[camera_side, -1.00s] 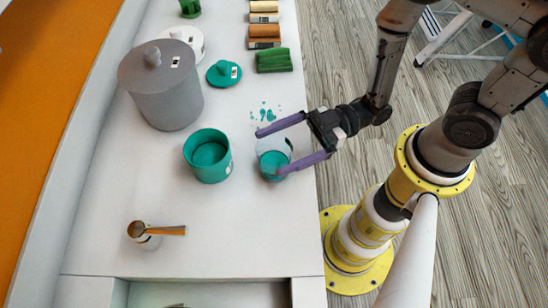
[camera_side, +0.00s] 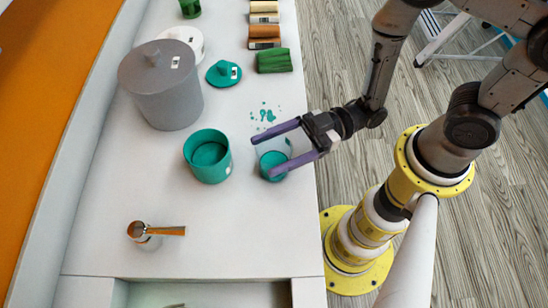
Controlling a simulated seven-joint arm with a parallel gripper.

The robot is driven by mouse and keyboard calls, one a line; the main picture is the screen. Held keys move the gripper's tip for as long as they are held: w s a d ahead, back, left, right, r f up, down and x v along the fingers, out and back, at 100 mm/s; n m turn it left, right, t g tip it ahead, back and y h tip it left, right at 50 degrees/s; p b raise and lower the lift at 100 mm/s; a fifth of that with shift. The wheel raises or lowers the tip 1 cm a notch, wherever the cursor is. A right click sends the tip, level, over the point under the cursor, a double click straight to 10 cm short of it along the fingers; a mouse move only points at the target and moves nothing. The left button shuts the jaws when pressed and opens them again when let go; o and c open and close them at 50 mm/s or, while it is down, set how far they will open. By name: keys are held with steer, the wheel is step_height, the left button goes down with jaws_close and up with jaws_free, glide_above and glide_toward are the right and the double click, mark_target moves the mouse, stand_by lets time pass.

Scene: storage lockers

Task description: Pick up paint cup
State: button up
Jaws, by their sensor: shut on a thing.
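The paint cup (camera_side: 275,162) is a small clear cup with teal paint in it, upright near the right edge of the white counter. My gripper (camera_side: 263,157) reaches in from the right with two long purple fingers. The fingers lie on either side of the cup and are shut on it. One finger crosses in front of the cup and hides part of it. Whether the cup's base touches the counter is hard to tell.
A larger teal pot (camera_side: 208,158) stands just left of the cup. Behind are a teal lid (camera_side: 223,73), a grey lidded canister (camera_side: 165,95), a green bundle (camera_side: 273,60) and teal paint spots (camera_side: 264,113). The front right counter is clear.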

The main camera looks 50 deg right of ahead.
steer(key=shift+r, duration=0.15)
steer(key=shift+r, duration=4.75)
steer(key=s+a+f, duration=0.2)
steer(key=a+f, duration=0.2)
steer(key=a, duration=0.7)
steer(key=shift+s+f, duration=0.15)
steer(key=shift+f, duration=0.25)
steer(key=w+d+r+m+h, duration=0.1)
steer(key=w+m, duration=0.5)
steer(key=m, duration=0.1)
steer(key=shift+w+d+m+g, duration=0.3)
steer(key=shift+w+d+r+m+g, duration=0.1)
steer(key=shift+w+r+m+g, duration=0.2)
steer(key=shift+m, duration=0.85)
steer(key=shift+w+d+r+m+g, duration=0.1)
steer(key=shift+w+r+m+g, duration=0.15)
steer(key=shift+m, duration=0.9)
